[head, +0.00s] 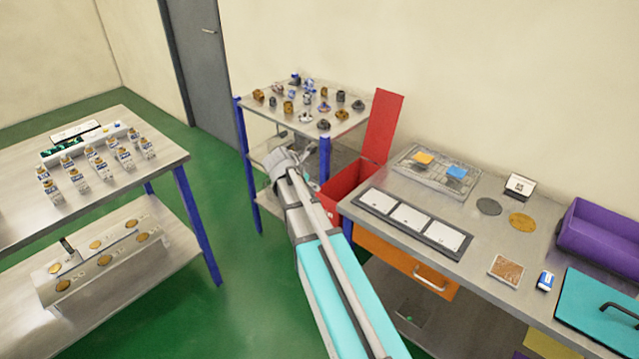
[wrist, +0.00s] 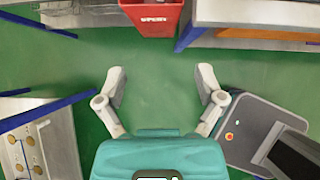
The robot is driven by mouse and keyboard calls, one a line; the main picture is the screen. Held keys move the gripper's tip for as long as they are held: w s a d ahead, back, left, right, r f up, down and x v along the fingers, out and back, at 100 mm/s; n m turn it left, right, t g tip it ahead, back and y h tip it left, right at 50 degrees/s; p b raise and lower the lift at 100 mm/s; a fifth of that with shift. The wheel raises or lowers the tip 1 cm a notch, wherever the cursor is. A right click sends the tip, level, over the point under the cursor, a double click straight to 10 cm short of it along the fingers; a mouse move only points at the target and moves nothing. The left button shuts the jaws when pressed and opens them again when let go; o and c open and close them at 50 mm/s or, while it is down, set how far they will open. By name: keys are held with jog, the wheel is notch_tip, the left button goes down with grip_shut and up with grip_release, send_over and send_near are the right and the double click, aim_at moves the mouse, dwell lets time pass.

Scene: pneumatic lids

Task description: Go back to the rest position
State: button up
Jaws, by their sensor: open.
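My gripper (wrist: 160,74) shows in the wrist view with its two grey fingers spread wide apart. Nothing is between them, only green floor below. In the head view my arm reaches up from the bottom edge, over the gap between the left table and the right workbench. The gripper is apart from the tables and the red bin.
The left table (head: 150,165) holds several small bottles. A back shelf unit (head: 345,124) carries small parts. A red bin (head: 345,185) with a raised lid stands beside the right workbench (head: 470,228). Its orange drawer (head: 385,257) looks shut. Green floor (head: 245,300) is clear between them.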

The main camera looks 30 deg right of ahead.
jog(key=s+a+m+g+y+p, duration=0.3)
jog(key=s+a+m+y, duration=0.3)
jog(key=s+a+m, duration=1.1)
jog(key=s+m+p, duration=0.1)
jog(key=s+m, duration=0.2)
jog(key=m, duration=0.3)
jog(key=shift+a+y, duration=0.2)
jog(key=shift+y, duration=0.2)
jog(key=shift+d, duration=0.1)
dwell(0.7)
